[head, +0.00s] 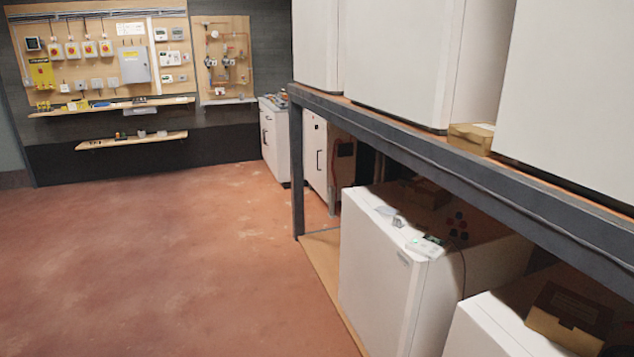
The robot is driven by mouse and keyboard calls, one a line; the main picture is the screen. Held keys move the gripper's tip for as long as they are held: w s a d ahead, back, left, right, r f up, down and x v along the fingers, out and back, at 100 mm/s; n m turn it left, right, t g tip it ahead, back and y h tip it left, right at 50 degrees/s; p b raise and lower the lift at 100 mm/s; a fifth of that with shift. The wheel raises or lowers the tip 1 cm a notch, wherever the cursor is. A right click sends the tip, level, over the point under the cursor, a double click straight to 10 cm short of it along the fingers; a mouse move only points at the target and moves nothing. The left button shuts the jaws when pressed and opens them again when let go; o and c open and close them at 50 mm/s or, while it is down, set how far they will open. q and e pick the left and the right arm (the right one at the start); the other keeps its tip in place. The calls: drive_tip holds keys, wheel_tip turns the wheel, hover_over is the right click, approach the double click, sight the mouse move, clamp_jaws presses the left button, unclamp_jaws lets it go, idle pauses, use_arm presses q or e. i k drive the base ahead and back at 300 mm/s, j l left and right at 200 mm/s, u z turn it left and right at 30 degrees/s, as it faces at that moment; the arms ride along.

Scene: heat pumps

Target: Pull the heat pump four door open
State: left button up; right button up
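Several white box-shaped units, which look like heat pumps, stand on a dark metal rack on the right in the head view. One lower unit (375,270) stands under the shelf, with a small device with a green light (425,243) on its top edge. Another lower unit (490,328) is cut off at the bottom. Upper units (400,60) and (570,90) stand on the shelf. I see no number, so I cannot tell which is heat pump four. No door looks open. Neither of my grippers is in view.
The red-brown floor (150,260) on the left is clear. The rack's post (297,170) and shelf beam (450,160) border the units. Cardboard boxes (472,138) and (570,312) lie among them. White cabinets (275,140) and wall panels (100,55) are at the back.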

sight(378, 279)
drive_tip(key=i+j+u, duration=0.3)
drive_tip(key=i, duration=0.6)
drive_tip(key=i+j+u, duration=0.1)
drive_tip(key=i+u, duration=0.2)
drive_tip(key=i, duration=0.55)
drive_tip(key=i+j+z, duration=0.1)
drive_tip(key=i+z, duration=0.25)
drive_tip(key=z, duration=0.15)
drive_tip(key=i+j+z, duration=0.2)
drive_tip(key=i+z, duration=0.25)
drive_tip(key=i+j+z, duration=0.2)
drive_tip(key=z, duration=0.3)
drive_tip(key=j, duration=0.1)
